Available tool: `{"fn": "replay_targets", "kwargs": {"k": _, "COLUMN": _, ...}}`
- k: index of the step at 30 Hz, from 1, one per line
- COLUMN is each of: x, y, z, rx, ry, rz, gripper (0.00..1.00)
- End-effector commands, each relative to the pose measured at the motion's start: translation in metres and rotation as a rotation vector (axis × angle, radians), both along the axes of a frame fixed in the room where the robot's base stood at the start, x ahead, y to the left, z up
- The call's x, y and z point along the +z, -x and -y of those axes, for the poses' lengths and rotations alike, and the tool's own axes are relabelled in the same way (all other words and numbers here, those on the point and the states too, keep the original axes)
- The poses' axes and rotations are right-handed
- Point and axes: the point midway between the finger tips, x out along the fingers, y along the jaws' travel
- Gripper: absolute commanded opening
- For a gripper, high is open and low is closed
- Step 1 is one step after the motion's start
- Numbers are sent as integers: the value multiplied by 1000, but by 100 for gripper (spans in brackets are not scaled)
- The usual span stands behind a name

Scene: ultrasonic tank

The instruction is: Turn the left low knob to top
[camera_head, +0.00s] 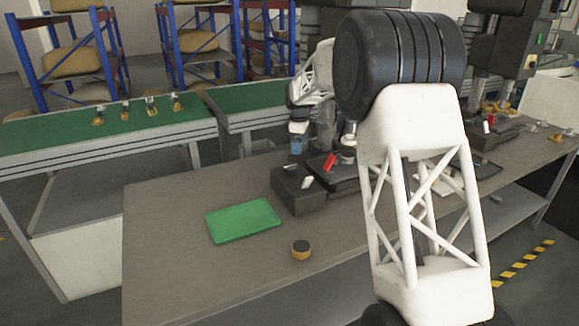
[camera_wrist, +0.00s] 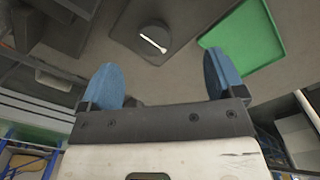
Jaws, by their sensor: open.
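The green tray (camera_head: 243,221) lies left of the block, and a black and yellow round piece (camera_head: 300,249) lies in front. A red piece (camera_head: 329,162) is near dark equipment behind. The bench's left front is clear. A green-topped table (camera_head: 110,130) stands further back.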

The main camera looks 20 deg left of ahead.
Motion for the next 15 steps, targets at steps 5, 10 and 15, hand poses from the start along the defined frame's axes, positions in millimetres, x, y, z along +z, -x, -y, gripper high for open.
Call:
{"fn": "replay_targets", "kwargs": {"k": 5, "x": -23, "y": -10, "z": -28, "rx": 62, "ry": 5, "rz": -9, "gripper": 88}}
{"fn": "replay_targets", "kwargs": {"k": 10, "x": -32, "y": -14, "z": -40, "rx": 92, "ry": 6, "rz": -11, "gripper": 88}}
{"fn": "replay_targets", "kwargs": {"k": 15, "x": -34, "y": -15, "z": -42, "rx": 98, "ry": 6, "rz": -12, "gripper": 88}}
